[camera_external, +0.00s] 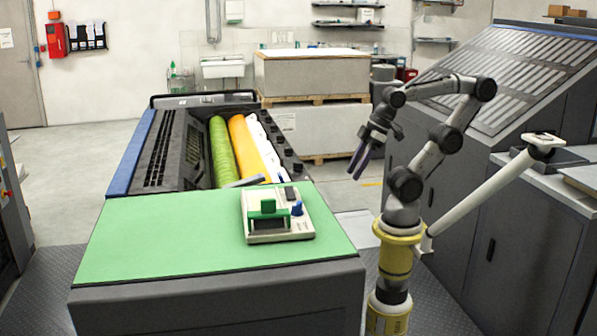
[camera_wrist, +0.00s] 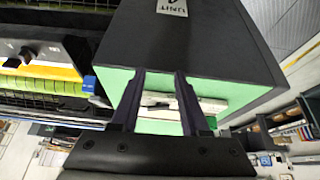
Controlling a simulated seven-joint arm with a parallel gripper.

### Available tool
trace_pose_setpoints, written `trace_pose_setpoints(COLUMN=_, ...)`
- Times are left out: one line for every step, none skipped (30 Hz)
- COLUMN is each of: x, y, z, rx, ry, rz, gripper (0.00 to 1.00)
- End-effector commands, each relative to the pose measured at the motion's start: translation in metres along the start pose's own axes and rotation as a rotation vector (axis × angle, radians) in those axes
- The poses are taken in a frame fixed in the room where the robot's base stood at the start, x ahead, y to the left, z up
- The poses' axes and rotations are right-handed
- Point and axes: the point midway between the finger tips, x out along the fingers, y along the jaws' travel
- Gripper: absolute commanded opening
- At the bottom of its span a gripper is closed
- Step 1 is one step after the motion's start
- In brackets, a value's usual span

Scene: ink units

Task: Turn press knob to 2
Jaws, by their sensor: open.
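A white control box (camera_external: 272,229) stands on the green top (camera_external: 150,235) of the dark press unit. It carries a small blue knob (camera_external: 297,209) at its right and a green block (camera_external: 267,207) over a dark window. The knob's setting and any numbers are too small to read. My gripper (camera_external: 359,168) is open and empty, in the air to the right of the box and apart from it, fingers pointing down. In the wrist view my gripper (camera_wrist: 159,75) shows two dark fingers apart, with part of a white object (camera_wrist: 211,104) beyond them on the green surface.
Green (camera_external: 221,152) and orange (camera_external: 250,148) rollers lie behind the green top. A large grey slatted machine (camera_external: 515,70) stands behind and right of my arm. Pallets of stacked boards (camera_external: 312,75) are at the back. Most of the green top is clear.

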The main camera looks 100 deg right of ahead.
Motion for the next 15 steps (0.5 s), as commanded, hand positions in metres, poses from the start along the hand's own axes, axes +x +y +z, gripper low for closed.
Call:
trace_pose_setpoints(x=-0.004, y=0.0, z=0.002, rx=-0.03, ry=-0.018, rz=-0.001, gripper=0.45)
trace_pose_setpoints(x=-0.009, y=0.0, z=-0.001, rx=-0.053, ry=-0.021, rz=-0.001, gripper=0.45)
trace_pose_setpoints(x=-0.018, y=0.0, z=-0.006, rx=-0.084, ry=-0.026, rz=-0.002, gripper=0.45)
trace_pose_setpoints(x=-0.024, y=0.0, z=-0.012, rx=-0.107, ry=-0.034, rz=-0.003, gripper=0.45)
trace_pose_setpoints(x=-0.03, y=0.0, z=-0.018, rx=-0.132, ry=-0.046, rz=-0.006, gripper=0.45)
trace_pose_setpoints(x=-0.038, y=-0.001, z=-0.027, rx=-0.17, ry=-0.062, rz=-0.012, gripper=0.45)
trace_pose_setpoints(x=-0.044, y=-0.002, z=-0.035, rx=-0.2, ry=-0.075, rz=-0.017, gripper=0.45)
trace_pose_setpoints(x=-0.049, y=-0.003, z=-0.043, rx=-0.23, ry=-0.089, rz=-0.023, gripper=0.45)
trace_pose_setpoints(x=-0.056, y=-0.005, z=-0.054, rx=-0.269, ry=-0.11, rz=-0.031, gripper=0.45)
trace_pose_setpoints(x=-0.061, y=-0.006, z=-0.063, rx=-0.3, ry=-0.125, rz=-0.038, gripper=0.45)
trace_pose_setpoints(x=-0.065, y=-0.008, z=-0.073, rx=-0.331, ry=-0.142, rz=-0.046, gripper=0.45)
trace_pose_setpoints(x=-0.07, y=-0.011, z=-0.086, rx=-0.373, ry=-0.165, rz=-0.058, gripper=0.45)
trace_pose_setpoints(x=-0.073, y=-0.013, z=-0.095, rx=-0.405, ry=-0.182, rz=-0.066, gripper=0.45)
trace_pose_setpoints(x=-0.075, y=-0.016, z=-0.105, rx=-0.435, ry=-0.197, rz=-0.075, gripper=0.45)
trace_pose_setpoints(x=-0.077, y=-0.02, z=-0.118, rx=-0.474, ry=-0.22, rz=-0.087, gripper=0.45)
